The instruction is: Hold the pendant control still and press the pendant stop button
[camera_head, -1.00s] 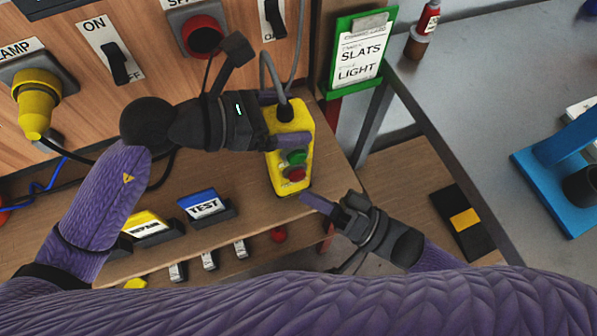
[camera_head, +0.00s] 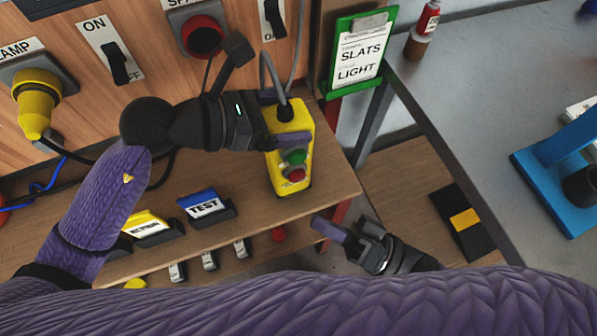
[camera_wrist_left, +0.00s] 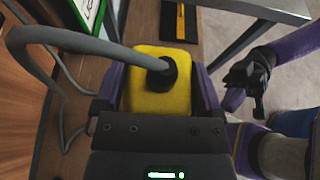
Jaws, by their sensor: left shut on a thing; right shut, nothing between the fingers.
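The yellow pendant control (camera_head: 281,182) hangs from its grey cable above the wooden shelf in the head view. Its green button (camera_head: 293,157) sits above its red stop button (camera_head: 296,175). My left gripper (camera_head: 280,120) is shut on the upper body of the pendant, one finger on each side. In the left wrist view the pendant's yellow top (camera_wrist_left: 163,92) and cable entry show between the fingers. My right gripper (camera_head: 322,226) is shut and empty, below and right of the pendant, apart from it. It also shows in the left wrist view (camera_wrist_left: 235,98).
A wooden panel with a red socket (camera_head: 204,36), a yellow plug (camera_head: 36,105) and switches stands behind. TEST (camera_head: 204,207) and yellow label blocks sit on the shelf at left. A green-framed sign (camera_head: 358,50) hangs right of the pendant. A grey table (camera_head: 480,90) stands at right.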

